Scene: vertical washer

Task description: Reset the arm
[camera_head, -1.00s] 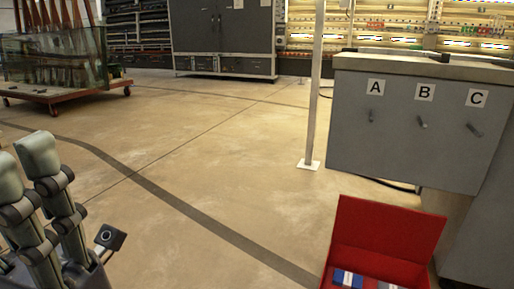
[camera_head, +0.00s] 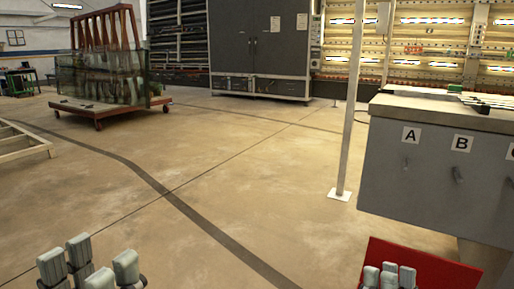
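My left gripper (camera_head: 90,265) is at the bottom left edge, its pale fingertips pointing up. They stand in two groups with a gap between them, and nothing shows in the gap. My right gripper (camera_head: 388,276) is at the bottom edge, right of the middle, in front of the open red box (camera_head: 425,262). Its pale fingertips stand close together, and I cannot tell how far apart they are. I see no object in it. The lower parts of both arms are cut off by the frame.
A grey cabinet (camera_head: 428,190) with labels A, B and a cut-off one stands at the right. A white post (camera_head: 350,110) stands left of it. A red-brown cart (camera_head: 105,105) is back left, a dark cupboard (camera_head: 262,40) at the back. The middle floor is clear.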

